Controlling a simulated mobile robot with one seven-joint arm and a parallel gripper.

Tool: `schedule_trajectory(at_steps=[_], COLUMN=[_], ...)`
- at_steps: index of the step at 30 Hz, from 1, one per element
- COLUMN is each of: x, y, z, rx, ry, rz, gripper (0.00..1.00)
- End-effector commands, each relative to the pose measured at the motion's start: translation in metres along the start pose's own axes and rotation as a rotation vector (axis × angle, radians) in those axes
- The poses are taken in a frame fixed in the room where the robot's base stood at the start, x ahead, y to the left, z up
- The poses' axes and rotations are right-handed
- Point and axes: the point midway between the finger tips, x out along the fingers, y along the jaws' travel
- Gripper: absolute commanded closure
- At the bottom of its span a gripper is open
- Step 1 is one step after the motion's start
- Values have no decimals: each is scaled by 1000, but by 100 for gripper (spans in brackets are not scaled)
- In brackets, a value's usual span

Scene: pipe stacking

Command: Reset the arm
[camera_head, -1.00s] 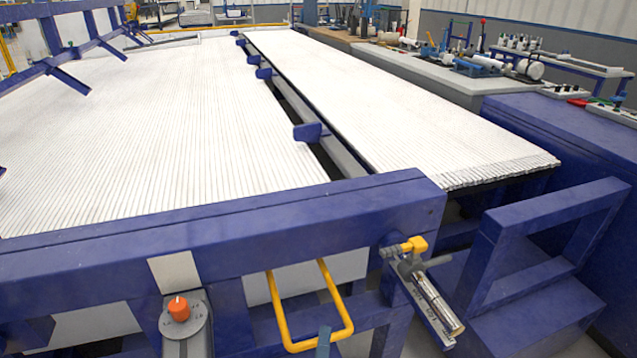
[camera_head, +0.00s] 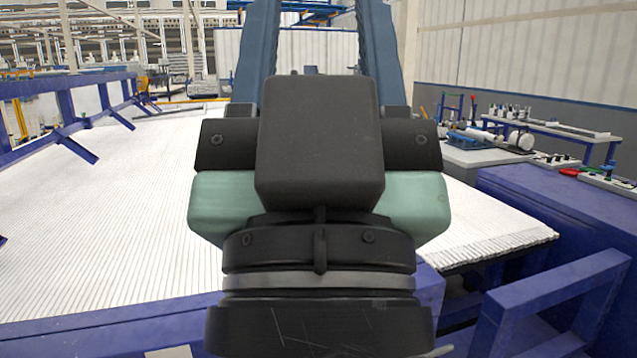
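My gripper (camera_head: 318,12) fills the middle of the view, close to the camera. Its dark body with pale green sides stands upright. Two blue-grey fingers point up and run out of the top edge, so their tips are hidden. The fingers are wide apart, and nothing shows between them. White pipes (camera_head: 110,210) lie side by side on the large rack at left. More white pipes (camera_head: 485,220) lie at right. My gripper hides the middle of the rack.
A blue frame beam (camera_head: 110,325) crosses the front. A blue railing (camera_head: 75,130) stands at left. A blue cabinet (camera_head: 560,205) and blue stand (camera_head: 560,290) are at right. Benches with tools (camera_head: 485,140) stand behind.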

Motion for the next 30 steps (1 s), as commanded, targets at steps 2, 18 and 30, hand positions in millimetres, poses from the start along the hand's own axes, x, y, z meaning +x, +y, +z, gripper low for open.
schedule_trajectory(at_steps=[2,18,30], x=[24,116,118], y=[0,-1,-1], z=[-23,-108,-110], rx=[-1,-4,-5], ry=[-1,-3,-3], rz=[0,0,0], gripper=[50,50,50])
